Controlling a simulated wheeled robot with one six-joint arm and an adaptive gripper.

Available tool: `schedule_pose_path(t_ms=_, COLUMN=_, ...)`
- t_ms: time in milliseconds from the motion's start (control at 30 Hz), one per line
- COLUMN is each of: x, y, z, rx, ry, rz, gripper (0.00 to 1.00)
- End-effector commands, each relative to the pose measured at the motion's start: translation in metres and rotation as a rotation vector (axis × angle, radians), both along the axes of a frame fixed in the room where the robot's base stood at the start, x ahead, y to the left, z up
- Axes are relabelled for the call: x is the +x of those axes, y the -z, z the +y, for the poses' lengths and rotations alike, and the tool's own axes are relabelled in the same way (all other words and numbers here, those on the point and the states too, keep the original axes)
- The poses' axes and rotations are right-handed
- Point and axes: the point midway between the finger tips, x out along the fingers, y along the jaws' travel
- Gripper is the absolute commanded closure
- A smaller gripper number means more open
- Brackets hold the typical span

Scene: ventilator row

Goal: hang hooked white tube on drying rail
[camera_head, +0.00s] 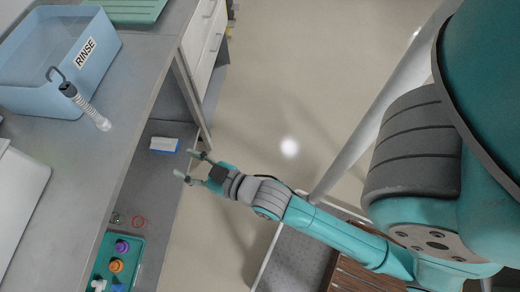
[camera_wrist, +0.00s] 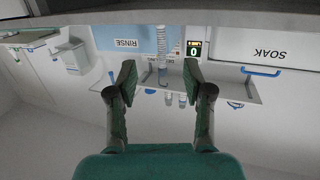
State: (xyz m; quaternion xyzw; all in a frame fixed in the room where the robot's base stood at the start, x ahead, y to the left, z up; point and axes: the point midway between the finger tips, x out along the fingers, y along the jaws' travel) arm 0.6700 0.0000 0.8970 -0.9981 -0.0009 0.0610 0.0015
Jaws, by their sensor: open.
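The hooked white tube (camera_head: 90,108) lies on the grey counter in the head view, beside the blue RINSE bin. Its dark hook end is against the bin and its pale ribbed end points toward the counter's front edge. In the wrist view, a ribbed tube (camera_wrist: 161,45) shows between the fingers in the picture, farther off. My gripper (camera_head: 184,164) is open and empty, out past the counter's front edge; its spread fingers also show in the wrist view (camera_wrist: 159,78). I cannot make out the drying rail for certain in either view.
The blue RINSE bin (camera_head: 45,50) stands on the counter (camera_head: 130,75). A white SOAK container (camera_wrist: 270,48) and a display reading 0 (camera_wrist: 194,49) show in the wrist view. Below the counter, a teal tray (camera_head: 130,246) holds coloured pieces. Open floor (camera_head: 290,60) lies right of the counter.

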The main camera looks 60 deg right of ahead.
Motion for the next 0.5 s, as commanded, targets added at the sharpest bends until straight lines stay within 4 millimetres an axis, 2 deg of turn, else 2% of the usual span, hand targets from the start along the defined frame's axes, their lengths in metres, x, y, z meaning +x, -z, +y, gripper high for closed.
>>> schedule_pose_path(t_ms=33, x=-0.02, y=0.009, z=0.0, rx=0.0, ry=0.0, rz=0.019, gripper=0.49)
schedule_pose_path(t_ms=200, x=-0.08, y=0.024, z=0.0, rx=-0.001, ry=0.002, rz=0.054, gripper=0.49)
schedule_pose_path(t_ms=500, x=-0.181, y=0.027, z=0.0, rx=-0.003, ry=0.002, rz=0.114, gripper=0.49)
